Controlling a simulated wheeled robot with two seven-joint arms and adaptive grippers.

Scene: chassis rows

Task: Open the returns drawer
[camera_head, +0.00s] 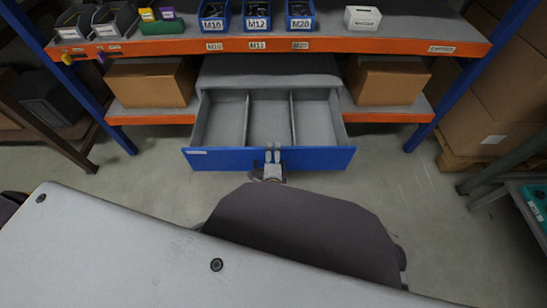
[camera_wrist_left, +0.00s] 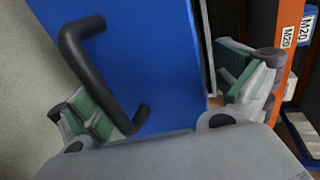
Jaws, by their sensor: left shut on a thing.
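The drawer (camera_head: 220,160) is pulled out below the orange shelf, and its grey inside with three compartments shows empty. A small label on the left of its blue front is too small to read. In the left wrist view the blue front (camera_wrist_left: 150,60) carries a black bar handle (camera_wrist_left: 93,80). My left gripper (camera_head: 273,156) is at the middle of the front and is shut on the handle. Its fingers (camera_wrist_left: 165,95) look wide apart in the wrist view, and the exact contact is hard to see. My right gripper is not in view.
Cardboard boxes (camera_head: 150,84) (camera_head: 388,80) stand on either side of the drawer. Blue bins (camera_head: 257,16) and a white box (camera_head: 362,18) stand on the orange shelf (camera_head: 350,46) above. Bare floor (camera_head: 410,190) lies in front, with a cart at the right edge.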

